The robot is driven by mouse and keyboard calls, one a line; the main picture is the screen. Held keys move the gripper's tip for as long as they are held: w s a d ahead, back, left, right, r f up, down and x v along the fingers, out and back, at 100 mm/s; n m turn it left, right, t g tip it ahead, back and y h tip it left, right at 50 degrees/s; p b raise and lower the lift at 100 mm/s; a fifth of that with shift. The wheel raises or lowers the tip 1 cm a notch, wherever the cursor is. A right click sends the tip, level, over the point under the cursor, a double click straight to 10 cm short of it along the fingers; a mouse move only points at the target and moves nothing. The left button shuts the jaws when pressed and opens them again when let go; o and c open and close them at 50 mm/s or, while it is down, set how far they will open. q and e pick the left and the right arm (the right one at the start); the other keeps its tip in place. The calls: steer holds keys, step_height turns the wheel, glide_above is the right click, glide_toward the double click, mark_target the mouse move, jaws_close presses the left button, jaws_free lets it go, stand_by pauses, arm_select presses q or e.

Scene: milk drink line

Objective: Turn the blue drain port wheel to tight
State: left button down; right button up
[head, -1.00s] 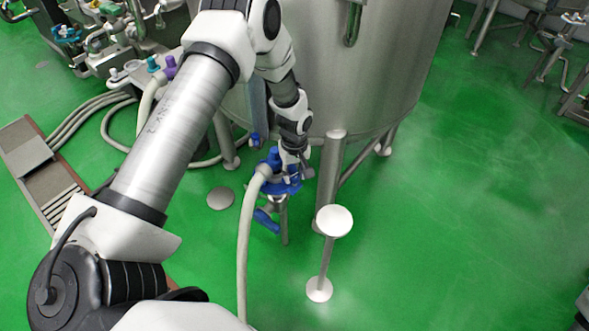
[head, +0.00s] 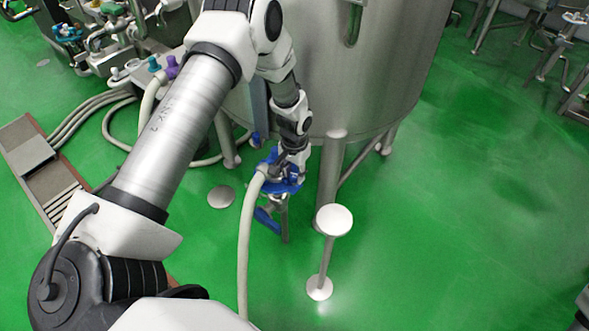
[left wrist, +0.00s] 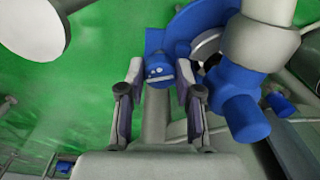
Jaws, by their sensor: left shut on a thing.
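The blue drain port wheel (head: 291,187) is low beside the tank leg, under my left gripper (head: 284,173). In the left wrist view the wheel's curved blue rim (left wrist: 184,32) shows at the top. My left gripper (left wrist: 160,84) has its two fingers on either side of a blue knob-like part of the wheel, shut on it. A pale hose with a blue fitting crosses over the wheel and hides part of it. The wheel's tightness cannot be read.
The steel tank (head: 345,75) stands just behind the wheel on legs. The pale hose (head: 247,235) runs down to the front. A white-topped post (head: 333,220) stands right of the wheel. A blue lever (head: 266,220) sits below.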

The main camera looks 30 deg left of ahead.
mark_target(294, 175)
arm_select(q)
steer(key=m, duration=0.3)
steer(key=shift+m, duration=0.6)
steer(key=c, duration=0.8)
jaws_free()
step_height(294, 175, up, 12)
steer(key=shift+s+f, duration=0.1)
steer(key=shift+f, duration=0.05)
